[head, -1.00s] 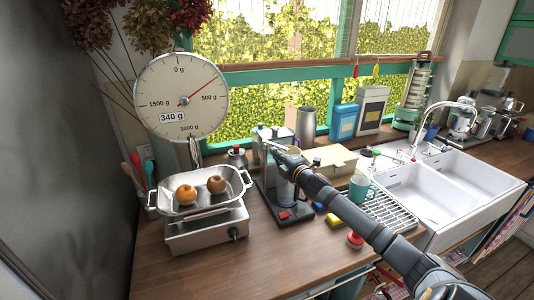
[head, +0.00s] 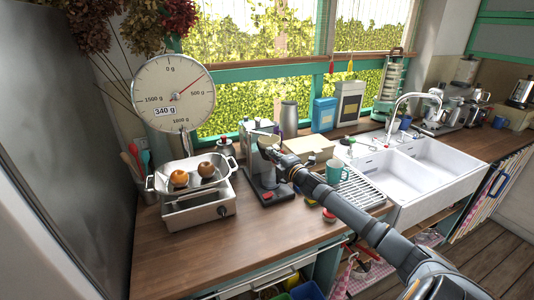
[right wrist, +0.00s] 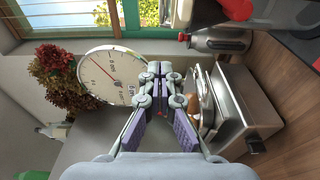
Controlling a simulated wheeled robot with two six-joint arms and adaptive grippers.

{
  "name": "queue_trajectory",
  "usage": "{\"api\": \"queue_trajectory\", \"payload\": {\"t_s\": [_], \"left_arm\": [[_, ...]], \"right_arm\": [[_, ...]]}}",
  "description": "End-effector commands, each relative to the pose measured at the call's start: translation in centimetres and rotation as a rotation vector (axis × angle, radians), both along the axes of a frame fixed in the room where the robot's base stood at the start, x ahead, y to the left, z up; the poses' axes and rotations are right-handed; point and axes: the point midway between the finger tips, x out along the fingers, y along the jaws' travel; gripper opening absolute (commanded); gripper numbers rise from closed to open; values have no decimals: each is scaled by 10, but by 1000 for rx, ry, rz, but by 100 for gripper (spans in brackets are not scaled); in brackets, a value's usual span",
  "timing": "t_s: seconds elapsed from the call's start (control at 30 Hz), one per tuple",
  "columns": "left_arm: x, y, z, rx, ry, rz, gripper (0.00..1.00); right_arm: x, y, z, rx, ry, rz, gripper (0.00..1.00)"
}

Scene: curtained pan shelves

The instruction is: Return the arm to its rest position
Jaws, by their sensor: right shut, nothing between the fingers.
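My right arm comes in from the lower right in the head view. Its gripper (head: 268,148) is above the counter, in front of the coffee machine (head: 262,180). In the right wrist view the right gripper (right wrist: 160,72) is shut with nothing between its fingers. The dial scale (head: 174,92) reads 340 g, and its pan (head: 228,163) holds two round orange-brown fruits (head: 180,178). The dial also shows beyond the fingers in the right wrist view (right wrist: 108,70). My left gripper is in neither view.
The wooden counter (head: 185,255) is bare at the front left. A drying rack (head: 362,190), a green cup (head: 333,171) and a white double sink (head: 440,165) lie to the right. Canisters (head: 348,103) and a metal flask (head: 289,119) stand by the window.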

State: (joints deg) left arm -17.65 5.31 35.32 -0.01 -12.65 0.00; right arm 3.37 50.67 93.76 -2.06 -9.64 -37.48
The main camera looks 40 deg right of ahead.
Motion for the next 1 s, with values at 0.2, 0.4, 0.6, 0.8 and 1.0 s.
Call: {"api": "queue_trajectory", "payload": {"t_s": [0.2,0.4,0.6,0.8,1.0], "left_arm": [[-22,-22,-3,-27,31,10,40],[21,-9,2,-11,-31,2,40],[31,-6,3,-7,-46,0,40],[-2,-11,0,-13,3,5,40],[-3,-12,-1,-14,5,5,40]], "right_arm": [[0,-1,0,1,-2,2,0],[0,0,0,2,-1,1,0],[-22,40,-63,205,127,-57,0],[-114,127,-171,665,431,-279,0],[-200,176,-211,943,634,-498,0]]}}
